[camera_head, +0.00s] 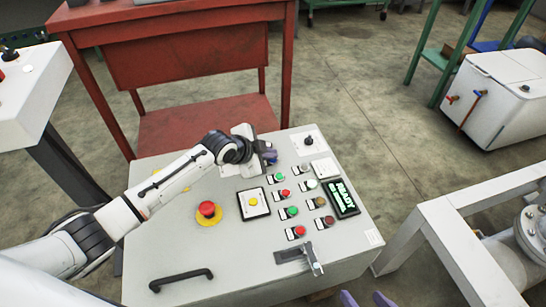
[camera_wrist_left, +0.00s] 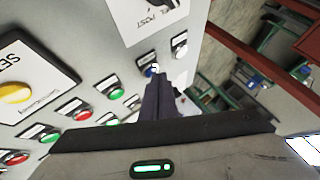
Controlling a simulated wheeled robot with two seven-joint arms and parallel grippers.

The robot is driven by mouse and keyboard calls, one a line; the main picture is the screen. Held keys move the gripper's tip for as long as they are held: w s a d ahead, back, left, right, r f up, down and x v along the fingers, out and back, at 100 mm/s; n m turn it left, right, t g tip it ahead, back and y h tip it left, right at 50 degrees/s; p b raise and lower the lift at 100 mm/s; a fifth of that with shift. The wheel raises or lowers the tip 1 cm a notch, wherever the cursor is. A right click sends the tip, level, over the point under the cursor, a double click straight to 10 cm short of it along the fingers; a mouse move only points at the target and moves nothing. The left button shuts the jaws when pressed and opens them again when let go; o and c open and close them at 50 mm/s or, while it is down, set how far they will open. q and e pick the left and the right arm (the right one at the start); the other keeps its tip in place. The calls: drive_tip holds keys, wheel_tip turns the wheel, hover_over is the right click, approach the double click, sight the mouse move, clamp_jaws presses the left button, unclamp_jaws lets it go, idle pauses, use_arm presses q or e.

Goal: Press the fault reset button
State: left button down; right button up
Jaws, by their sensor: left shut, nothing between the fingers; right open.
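The grey control panel (camera_head: 190,240) has rows of small labelled buttons; no label is readable as fault reset. My left gripper (camera_head: 270,158) is shut and empty over the far end of the left button column. In the left wrist view, its closed dark fingers (camera_wrist_left: 156,78) point at a blue button (camera_wrist_left: 149,71) and overlap part of it; I cannot tell whether they touch. That button is hidden by the gripper in the head view. My right gripper (camera_head: 365,299) shows only its purple fingertips, spread apart, at the bottom edge.
Nearby are a green button (camera_head: 278,177), red buttons, a yellow button (camera_head: 253,202) on a plate and a red emergency stop (camera_head: 207,209). A display (camera_head: 342,198) reads READY. A lever (camera_head: 313,262) and black handle (camera_head: 180,280) stick up in front.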

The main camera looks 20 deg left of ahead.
use_arm(q)
drive_tip(key=shift+r+p, duration=0.35)
drive_tip(key=shift+r, duration=0.15)
wheel_tip(320, 180, up, 5)
drive_tip(key=p, duration=0.5)
idle(0.7)
